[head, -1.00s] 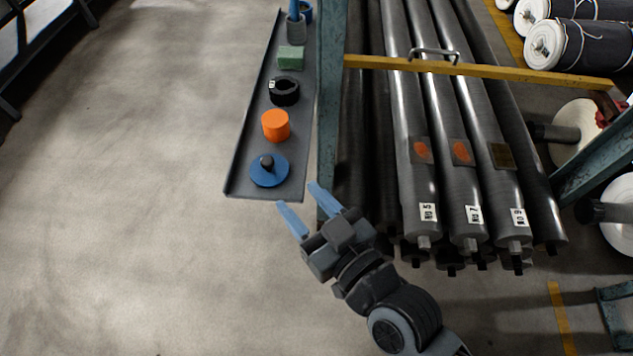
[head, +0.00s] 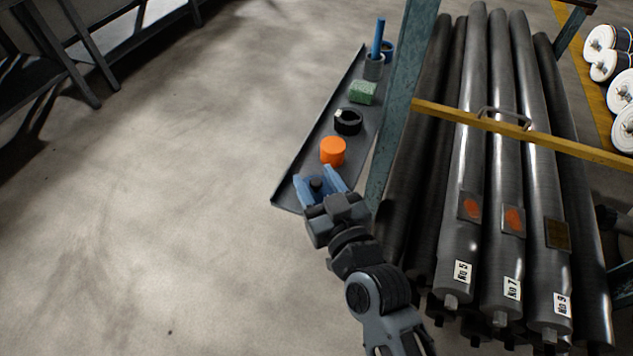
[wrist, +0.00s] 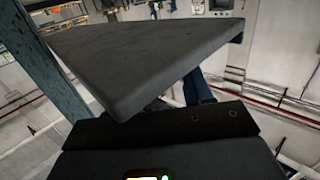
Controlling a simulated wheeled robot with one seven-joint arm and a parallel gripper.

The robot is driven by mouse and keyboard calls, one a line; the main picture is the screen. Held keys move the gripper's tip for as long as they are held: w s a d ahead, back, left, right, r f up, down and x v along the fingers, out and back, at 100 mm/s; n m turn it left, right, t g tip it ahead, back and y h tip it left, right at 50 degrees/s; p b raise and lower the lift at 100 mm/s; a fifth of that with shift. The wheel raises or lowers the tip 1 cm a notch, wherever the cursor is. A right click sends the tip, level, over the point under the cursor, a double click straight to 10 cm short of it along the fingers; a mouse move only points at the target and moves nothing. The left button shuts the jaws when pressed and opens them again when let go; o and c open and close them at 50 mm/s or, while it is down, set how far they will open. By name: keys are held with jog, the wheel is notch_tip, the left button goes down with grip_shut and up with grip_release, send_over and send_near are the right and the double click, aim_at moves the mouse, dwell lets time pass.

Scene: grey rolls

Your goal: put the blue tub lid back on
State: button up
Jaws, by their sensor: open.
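An orange cylinder (head: 333,151), a black ring (head: 348,121), a green block (head: 362,92) and the grey cup (head: 374,67) with a blue stick line the shelf. A teal post (head: 404,95) and grey rolls (head: 478,150) stand to the right.

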jog(key=shift+w+a, duration=0.1)
jog(key=shift+w, duration=0.1)
jog(key=shift+f, duration=0.1)
jog(key=shift+c, duration=0.3)
grip_shut()
